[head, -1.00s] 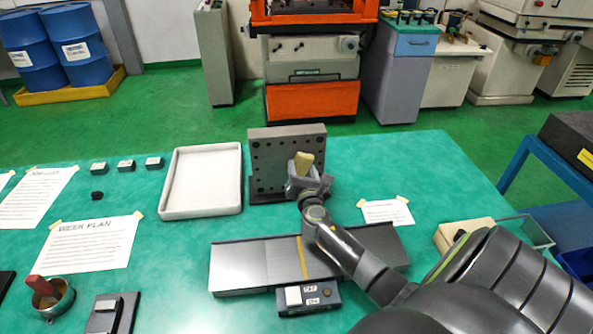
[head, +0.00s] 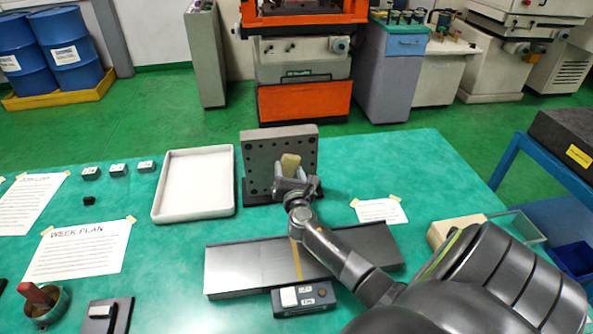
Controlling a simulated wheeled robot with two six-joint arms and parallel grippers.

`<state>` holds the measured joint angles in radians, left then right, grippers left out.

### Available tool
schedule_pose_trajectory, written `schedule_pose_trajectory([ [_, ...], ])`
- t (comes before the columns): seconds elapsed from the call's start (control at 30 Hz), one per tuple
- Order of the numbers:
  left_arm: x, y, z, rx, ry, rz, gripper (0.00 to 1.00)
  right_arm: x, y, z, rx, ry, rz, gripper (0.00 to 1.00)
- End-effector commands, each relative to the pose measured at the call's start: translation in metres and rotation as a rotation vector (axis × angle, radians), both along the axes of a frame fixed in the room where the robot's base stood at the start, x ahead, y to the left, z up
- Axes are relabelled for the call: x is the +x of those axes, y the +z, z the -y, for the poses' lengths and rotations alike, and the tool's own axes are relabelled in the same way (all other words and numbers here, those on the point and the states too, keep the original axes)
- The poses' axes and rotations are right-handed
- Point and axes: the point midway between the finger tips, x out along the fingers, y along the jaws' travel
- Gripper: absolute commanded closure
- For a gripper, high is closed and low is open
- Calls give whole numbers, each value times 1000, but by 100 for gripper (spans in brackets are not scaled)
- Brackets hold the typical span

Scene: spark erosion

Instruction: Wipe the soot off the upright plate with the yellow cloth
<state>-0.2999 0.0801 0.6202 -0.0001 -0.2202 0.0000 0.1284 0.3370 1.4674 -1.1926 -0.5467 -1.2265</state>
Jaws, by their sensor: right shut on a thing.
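The upright plate (head: 261,162) is grey with several dark holes and stands on a dark base at the middle of the green table. My right gripper (head: 290,174) is in front of the plate's right half, shut on the yellow cloth (head: 290,162). The cloth is close to the plate's face; I cannot tell if it touches. The gripper and cloth hide part of the plate, and I cannot make out soot on what shows. My left gripper is not in view.
A white tray (head: 157,207) lies left of the plate. A grey flat unit (head: 232,271) with a small control box (head: 303,297) lies in front, under my right arm. Small blocks (head: 118,170) and paper sheets (head: 83,252) lie at the left. Open table surface lies right of the plate.

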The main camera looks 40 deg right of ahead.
Motion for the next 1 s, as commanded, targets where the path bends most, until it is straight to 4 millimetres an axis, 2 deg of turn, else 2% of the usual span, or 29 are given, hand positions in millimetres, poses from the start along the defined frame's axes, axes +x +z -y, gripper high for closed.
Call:
schedule_pose_trajectory([
  [0.17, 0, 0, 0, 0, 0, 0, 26, 3, 0, -6, 1, 1, 1, 70],
  [0.5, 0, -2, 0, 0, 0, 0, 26, 17, -1, -31, 1, -1, -1, 70],
  [0.73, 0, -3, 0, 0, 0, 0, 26, 21, -1, -37, 1, -1, 0, 70],
  [1.0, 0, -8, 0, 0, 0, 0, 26, 34, -1, -56, 1, -1, -1, 70],
])
